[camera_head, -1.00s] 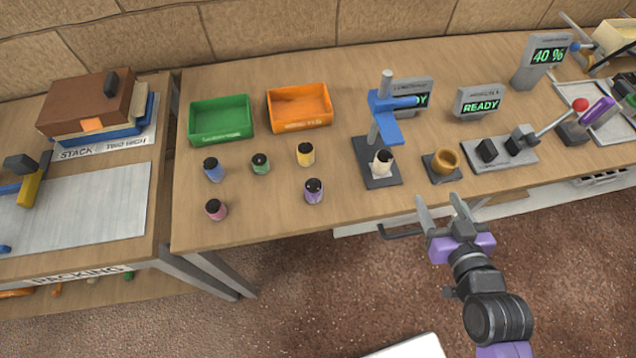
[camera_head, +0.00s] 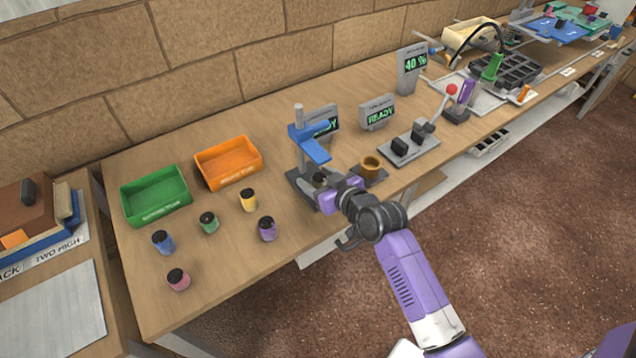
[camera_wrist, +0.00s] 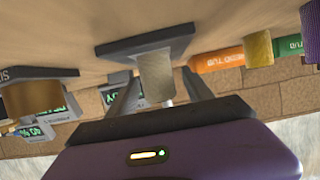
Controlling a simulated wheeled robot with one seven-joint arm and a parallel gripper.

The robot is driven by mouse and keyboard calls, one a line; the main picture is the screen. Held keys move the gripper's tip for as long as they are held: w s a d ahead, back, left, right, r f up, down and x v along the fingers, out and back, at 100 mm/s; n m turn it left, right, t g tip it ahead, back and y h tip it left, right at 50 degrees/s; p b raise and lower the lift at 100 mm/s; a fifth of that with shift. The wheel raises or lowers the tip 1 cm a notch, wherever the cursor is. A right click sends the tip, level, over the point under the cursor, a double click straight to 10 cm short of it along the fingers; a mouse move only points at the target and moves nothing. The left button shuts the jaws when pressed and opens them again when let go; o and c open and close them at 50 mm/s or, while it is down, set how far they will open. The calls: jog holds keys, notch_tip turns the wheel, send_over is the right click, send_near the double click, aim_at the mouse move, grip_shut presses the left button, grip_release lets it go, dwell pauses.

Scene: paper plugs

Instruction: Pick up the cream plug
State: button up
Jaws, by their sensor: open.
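The cream plug (camera_wrist: 155,80) stands on the dark base plate (camera_wrist: 140,42) of the blue-headed press, in the middle of the wrist view, which looks upside down. My gripper (camera_wrist: 162,84) is open, with one finger on each side of the plug. I cannot tell whether the fingers touch it. In the head view my gripper (camera_head: 328,188) is at the press (camera_head: 310,150), low under its blue head, and hides most of the plug.
A brass ring (camera_head: 371,165) on its base is just right of my gripper. Several other plugs, including a purple one (camera_head: 267,229) and a yellow one (camera_head: 249,200), stand to the left. Orange (camera_head: 229,163) and green (camera_head: 156,194) tubs are behind them.

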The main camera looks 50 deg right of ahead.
jog(key=shift+x, duration=0.95)
grip_shut()
